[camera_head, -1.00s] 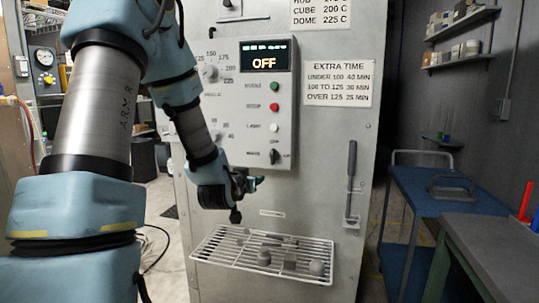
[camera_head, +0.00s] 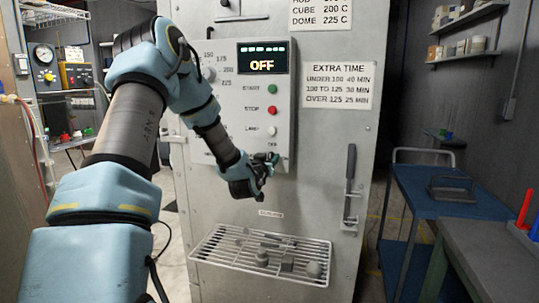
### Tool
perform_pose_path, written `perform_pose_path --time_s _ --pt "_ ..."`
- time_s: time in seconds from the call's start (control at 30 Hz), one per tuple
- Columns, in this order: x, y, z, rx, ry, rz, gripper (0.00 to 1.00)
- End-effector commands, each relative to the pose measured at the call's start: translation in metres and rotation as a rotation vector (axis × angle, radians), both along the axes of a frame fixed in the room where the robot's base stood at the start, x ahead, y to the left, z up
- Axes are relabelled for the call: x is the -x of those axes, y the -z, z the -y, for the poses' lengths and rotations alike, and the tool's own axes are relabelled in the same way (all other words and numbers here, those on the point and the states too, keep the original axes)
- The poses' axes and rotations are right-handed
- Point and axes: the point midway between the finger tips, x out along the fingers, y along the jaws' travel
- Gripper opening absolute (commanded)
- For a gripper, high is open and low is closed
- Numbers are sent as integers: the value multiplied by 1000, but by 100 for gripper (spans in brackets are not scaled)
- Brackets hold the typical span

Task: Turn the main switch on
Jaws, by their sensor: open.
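The control panel (camera_head: 278,108) is on the front of the grey oven cabinet, and its display (camera_head: 263,56) reads OFF. Below it are a green start button (camera_head: 272,87), a red stop button (camera_head: 272,109) and a white lamp (camera_head: 272,131). The main switch, a dark knob at the panel's bottom right, is now mostly hidden behind my gripper (camera_head: 268,165). My gripper is open, its fingers at the place of the switch. I cannot tell whether they touch it or how the knob is turned.
A wire rack (camera_head: 215,238) with several small grey parts juts out below the panel. A vertical door handle (camera_head: 350,180) is to its right.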

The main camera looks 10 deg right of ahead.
Motion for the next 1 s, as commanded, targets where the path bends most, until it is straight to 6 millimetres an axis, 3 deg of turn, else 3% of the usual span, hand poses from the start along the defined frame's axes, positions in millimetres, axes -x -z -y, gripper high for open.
perform_pose_path --time_s 0.33,0.73,1.0 --pt "-4 0 2 -1 0 0 45" --pt "-4 0 2 0 0 0 1" --pt "-4 0 2 0 0 0 0"
